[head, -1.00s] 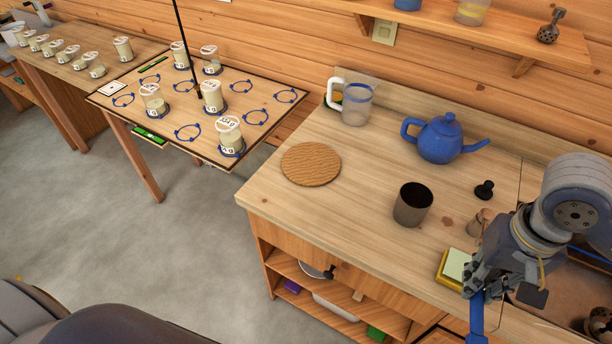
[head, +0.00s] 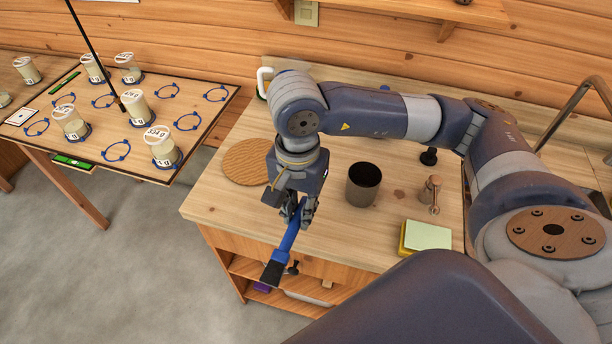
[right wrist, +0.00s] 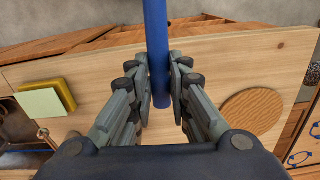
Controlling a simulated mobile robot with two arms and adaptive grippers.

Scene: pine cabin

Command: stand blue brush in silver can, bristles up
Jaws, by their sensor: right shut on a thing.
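The silver can (head: 363,184) stands upright on the wooden counter, dark inside, with its mouth open. The blue brush (head: 289,238) is in my right gripper (head: 297,211), which is shut on its blue handle. The brush slants down, its dark bristle end (head: 272,272) lowest, out past the counter's front edge. The gripper is to the left of the can and apart from it. In the right wrist view the blue handle (right wrist: 157,60) runs between the two fingers (right wrist: 163,88); the bristles are out of that view. My left gripper is not in view.
On the counter (head: 335,235) are a round cork mat (head: 245,162), a yellow-and-green sponge (head: 425,236), a small wooden-handled item (head: 431,192) and a black stopper (head: 429,156). My right arm hides the blue teapot almost wholly. A board with several jars (head: 164,149) stands left.

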